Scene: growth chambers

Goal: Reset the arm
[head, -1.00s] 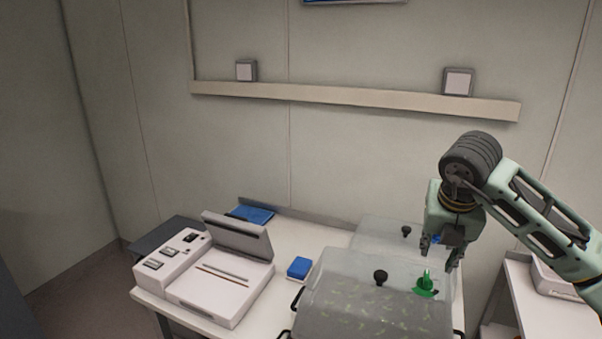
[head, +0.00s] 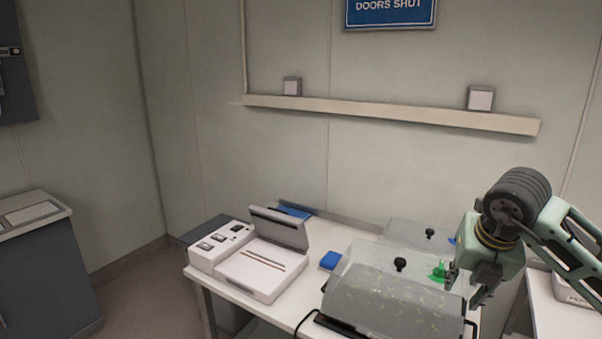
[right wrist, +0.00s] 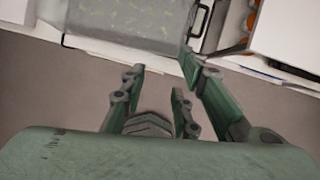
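My right gripper (head: 463,288) is at the right of the head view, pointing down over the right side of the clear-lidded propagator box (head: 375,297). In the right wrist view its fingers (right wrist: 160,80) are spread, with nothing held between them. The box has a black knob (head: 400,264) on its lid and green specks inside. A small green object (head: 438,271) shows at the lid's right, close to the gripper; whether they touch is unclear. My left gripper is not in view.
A white device with a raised grey lid (head: 262,272) stands on the left of the white table, with a blue block (head: 330,260) beside it. A second clear lid (head: 410,232) lies behind. A grey cabinet (head: 45,270) is far left, with floor between.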

